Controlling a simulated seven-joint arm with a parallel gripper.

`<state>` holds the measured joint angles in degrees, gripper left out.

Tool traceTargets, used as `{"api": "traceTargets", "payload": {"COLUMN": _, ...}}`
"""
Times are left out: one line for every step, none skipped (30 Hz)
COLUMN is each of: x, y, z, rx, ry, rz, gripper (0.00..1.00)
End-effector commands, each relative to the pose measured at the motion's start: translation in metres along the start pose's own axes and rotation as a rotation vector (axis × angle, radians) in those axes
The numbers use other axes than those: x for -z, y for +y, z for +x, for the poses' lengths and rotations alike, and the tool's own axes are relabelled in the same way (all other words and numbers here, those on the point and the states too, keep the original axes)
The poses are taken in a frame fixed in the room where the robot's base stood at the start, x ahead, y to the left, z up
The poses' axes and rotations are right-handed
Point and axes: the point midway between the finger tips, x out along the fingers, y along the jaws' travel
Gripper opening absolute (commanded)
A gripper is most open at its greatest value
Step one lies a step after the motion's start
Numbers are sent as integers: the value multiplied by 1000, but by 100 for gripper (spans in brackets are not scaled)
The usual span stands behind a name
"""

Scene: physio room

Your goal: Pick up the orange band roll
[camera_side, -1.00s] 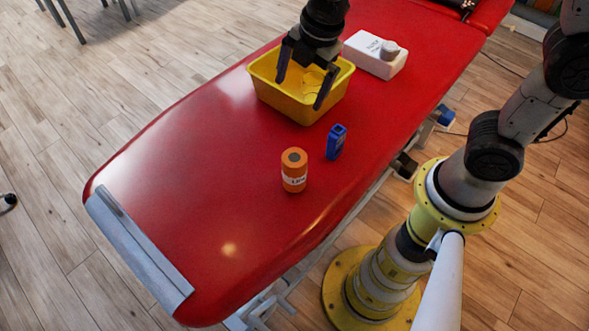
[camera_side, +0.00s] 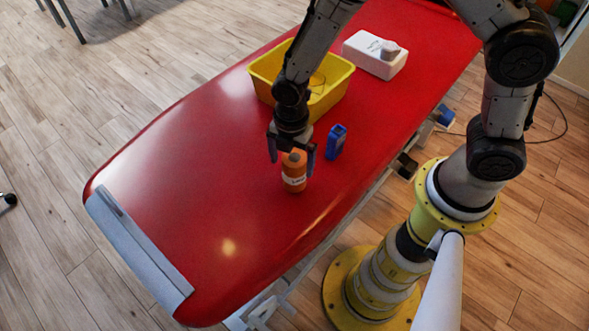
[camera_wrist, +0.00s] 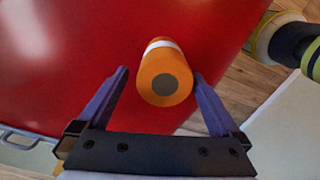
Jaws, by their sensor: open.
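The orange band roll (camera_side: 294,178) stands upright on the red treatment table, with a white label band around it. In the wrist view the roll (camera_wrist: 166,76) shows its dark grey round end toward the camera. My gripper (camera_side: 290,163) is open and points down just above and around the top of the roll in the side view. In the wrist view my gripper (camera_wrist: 162,74) has one finger on each side of the roll. The right finger looks very close to it and the left finger has a wider gap. I cannot tell whether the right finger touches.
A blue box-shaped item (camera_side: 336,142) stands close to the right of my gripper. A yellow bin (camera_side: 335,92) is behind, partly hidden by my arm. The red table (camera_side: 185,190) is clear to the left and front.

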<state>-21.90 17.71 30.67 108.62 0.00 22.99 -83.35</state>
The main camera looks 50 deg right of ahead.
Motion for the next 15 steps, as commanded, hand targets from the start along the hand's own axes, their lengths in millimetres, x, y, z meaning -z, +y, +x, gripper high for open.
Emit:
{"api": "traceTargets", "payload": {"x": 0, "y": 0, "z": 3, "rx": 1, "ry": 0, "rz": 0, "gripper": 100}}
{"api": "traceTargets", "payload": {"x": -1, "y": -1, "z": 5, "rx": 2, "ry": 0, "rz": 1, "gripper": 100}}
{"api": "traceTargets", "payload": {"x": -2, "y": -2, "z": 8, "rx": 3, "ry": 0, "rz": 1, "gripper": 100}}
{"api": "traceTargets", "payload": {"x": -2, "y": -2, "z": 12, "rx": 3, "ry": 0, "rz": 1, "gripper": 100}}
{"api": "traceTargets", "payload": {"x": -3, "y": -3, "z": 16, "rx": 4, "ry": 0, "rz": 2, "gripper": 100}}
{"api": "traceTargets", "payload": {"x": -5, "y": -4, "z": 22, "rx": 6, "ry": -1, "rz": 2, "gripper": 100}}
{"api": "traceTargets", "payload": {"x": -6, "y": -5, "z": 27, "rx": 6, "ry": -1, "rz": 3, "gripper": 100}}
{"api": "traceTargets", "payload": {"x": -7, "y": -6, "z": 31, "rx": 6, "ry": -1, "rz": 2, "gripper": 100}}
{"api": "traceTargets", "payload": {"x": -7, "y": -6, "z": 37, "rx": 5, "ry": 0, "rz": 2, "gripper": 100}}
{"api": "traceTargets", "payload": {"x": -7, "y": -5, "z": 40, "rx": 4, "ry": 0, "rz": 1, "gripper": 100}}
{"api": "traceTargets", "payload": {"x": -7, "y": -5, "z": 44, "rx": 3, "ry": 0, "rz": 1, "gripper": 100}}
{"api": "traceTargets", "payload": {"x": -6, "y": -5, "z": 48, "rx": 3, "ry": 0, "rz": 1, "gripper": 100}}
{"api": "traceTargets", "payload": {"x": -6, "y": -5, "z": 50, "rx": 3, "ry": 0, "rz": 1, "gripper": 100}}
{"api": "traceTargets", "payload": {"x": -6, "y": -5, "z": 51, "rx": 2, "ry": 0, "rz": 1, "gripper": 100}}
{"api": "traceTargets", "payload": {"x": -6, "y": -5, "z": 53, "rx": 1, "ry": 0, "rz": 1, "gripper": 100}}
